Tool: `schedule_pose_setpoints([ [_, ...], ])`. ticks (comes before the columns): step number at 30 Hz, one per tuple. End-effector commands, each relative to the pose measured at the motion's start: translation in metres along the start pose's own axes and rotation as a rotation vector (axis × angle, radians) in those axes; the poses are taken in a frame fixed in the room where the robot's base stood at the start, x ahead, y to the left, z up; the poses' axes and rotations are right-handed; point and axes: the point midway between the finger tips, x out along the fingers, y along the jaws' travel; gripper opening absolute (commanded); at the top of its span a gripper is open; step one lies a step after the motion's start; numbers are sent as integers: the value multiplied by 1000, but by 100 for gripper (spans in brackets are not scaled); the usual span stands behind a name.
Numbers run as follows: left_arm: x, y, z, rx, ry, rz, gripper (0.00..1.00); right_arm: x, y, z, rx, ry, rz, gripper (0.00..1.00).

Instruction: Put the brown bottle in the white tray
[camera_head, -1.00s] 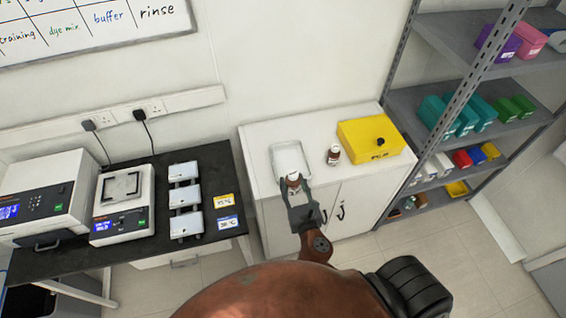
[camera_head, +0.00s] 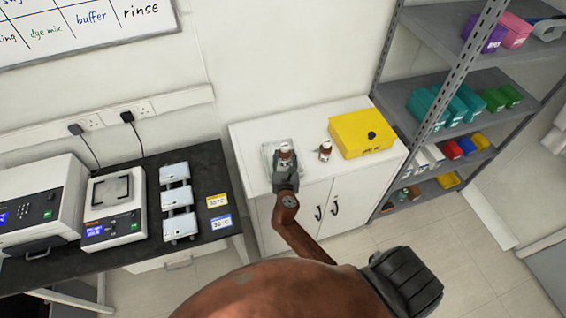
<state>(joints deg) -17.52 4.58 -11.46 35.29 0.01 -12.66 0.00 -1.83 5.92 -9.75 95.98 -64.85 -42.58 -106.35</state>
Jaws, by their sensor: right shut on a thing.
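The white tray (camera_head: 268,152) sits on top of the white cabinet, near its left end. My right gripper (camera_head: 285,167) is shut on a brown bottle (camera_head: 285,151) with a white cap and label. The bottle is upright and appears over the tray; I cannot tell whether it touches the tray floor. A second brown bottle (camera_head: 325,151) with a white label stands on the cabinet top to the right of the tray. My left gripper does not show.
A yellow box (camera_head: 358,133) with a black knob stands on the right of the white cabinet (camera_head: 244,138). A grey shelf rack (camera_head: 470,82) with coloured boxes rises at the right. A black bench (camera_head: 207,165) with instruments is at the left.

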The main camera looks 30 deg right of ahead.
Motion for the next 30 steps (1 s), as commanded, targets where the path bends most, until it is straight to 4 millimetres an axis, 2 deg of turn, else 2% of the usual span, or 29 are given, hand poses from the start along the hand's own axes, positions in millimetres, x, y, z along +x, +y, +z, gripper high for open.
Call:
schedule_pose_setpoints([
  [8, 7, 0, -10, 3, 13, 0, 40, 15, 7, -13, 1, -2, 0, 7],
  [14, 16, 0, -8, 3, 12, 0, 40, 19, 6, -41, -1, 1, 0, 7],
  [25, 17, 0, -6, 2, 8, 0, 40, 20, 6, -44, 0, -1, 1, 7],
  [26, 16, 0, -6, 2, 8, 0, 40, 20, 6, -44, 0, 0, 0, 39],
  [30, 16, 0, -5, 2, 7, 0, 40, 19, 6, -43, 0, 0, 0, 48],
])
